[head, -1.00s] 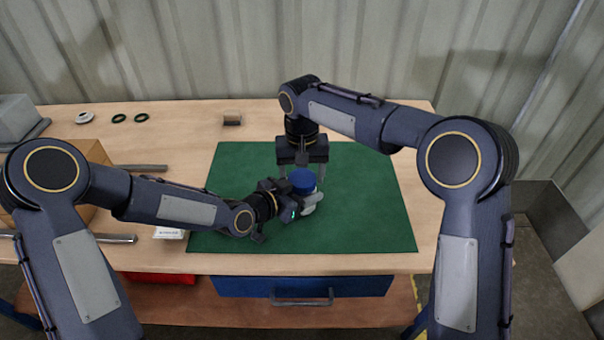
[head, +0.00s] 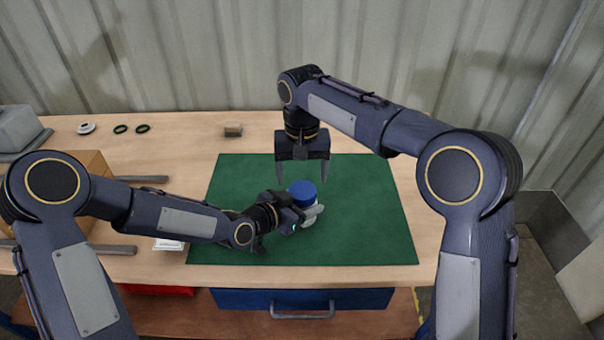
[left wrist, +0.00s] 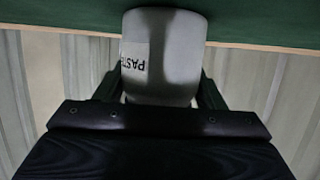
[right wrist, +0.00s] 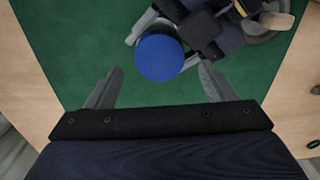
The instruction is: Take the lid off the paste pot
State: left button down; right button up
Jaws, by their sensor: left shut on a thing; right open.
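The paste pot (left wrist: 180,60) is a pale grey jar with a white PASTE label, upside down in the left wrist view. My left gripper (head: 313,213) comes in from the left and is shut on the pot's body, low over the mat. The round blue lid (head: 302,190) sits on top of the pot, and its top also shows in the right wrist view (right wrist: 160,57). My right gripper (head: 303,180) points down, open and empty, above and slightly behind the lid. In the right wrist view the lid lies between its two fingertips, apart from both.
A green mat (head: 370,210) covers the middle of the wooden bench. A small brown block (head: 233,130), two dark rings (head: 131,129) and a white disc (head: 86,128) lie at the back left. A cardboard box (head: 75,170) and metal bars are at left. The mat's right side is clear.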

aim_at(302, 190)
jog(key=shift+f+m, duration=0.1)
jog(key=shift+m, duration=0.9)
jog(key=m, duration=0.3)
jog(key=shift+s+d+r+g, duration=0.1)
jog(key=shift+r+g, duration=0.2)
jog(key=shift+r, duration=0.1)
notch_tip(302, 190, up, 3)
jog(key=m, duration=0.4)
jog(key=shift+f, duration=0.2)
jog(key=shift+m, duration=0.3)
jog(key=shift+f, duration=3.9)
